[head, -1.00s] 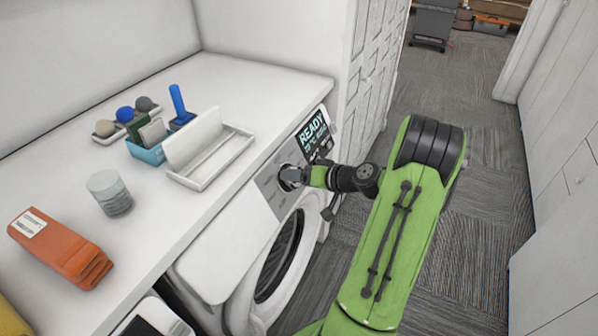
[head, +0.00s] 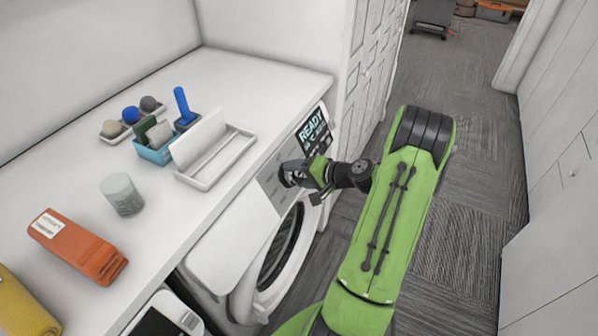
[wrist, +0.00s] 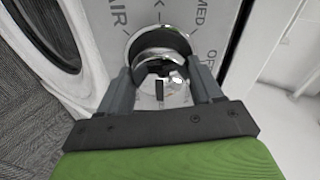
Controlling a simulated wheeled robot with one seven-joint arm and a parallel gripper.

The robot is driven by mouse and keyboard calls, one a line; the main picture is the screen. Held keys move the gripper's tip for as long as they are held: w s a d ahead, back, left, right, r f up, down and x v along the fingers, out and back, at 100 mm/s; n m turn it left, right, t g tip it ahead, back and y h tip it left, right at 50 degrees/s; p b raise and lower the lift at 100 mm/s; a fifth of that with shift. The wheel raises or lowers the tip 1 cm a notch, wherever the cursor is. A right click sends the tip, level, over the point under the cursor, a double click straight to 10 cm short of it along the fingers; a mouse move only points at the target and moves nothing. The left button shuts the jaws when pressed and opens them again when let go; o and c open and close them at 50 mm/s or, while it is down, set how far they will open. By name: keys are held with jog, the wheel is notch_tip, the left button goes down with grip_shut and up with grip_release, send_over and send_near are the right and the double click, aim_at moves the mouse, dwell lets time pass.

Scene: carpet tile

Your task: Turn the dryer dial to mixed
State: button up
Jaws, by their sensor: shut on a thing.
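The dryer (head: 272,262) is a white front-loading machine under the counter, with a round door. Its dial (wrist: 158,45) is a shiny round knob on the light grey panel, with printed lettering around it. In the wrist view, "AIR" reads at its left, "MED" above right and part of another word at right. My gripper (wrist: 162,88) is shut on the dial, one finger at each side. In the head view my gripper (head: 293,173) covers most of the dial. The dial's pointer setting cannot be made out.
A panelled white door (head: 366,72) stands beyond. Carpeted floor (head: 455,215) is open at right.

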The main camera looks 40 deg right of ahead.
dwell(0.4)
jog(key=o, duration=1.1)
jog(key=shift+c, duration=0.2)
jog(key=p+v, duration=0.1)
jog(key=v, duration=1.5)
jog(key=shift+p, duration=0.4)
jog(key=shift+f, duration=0.1)
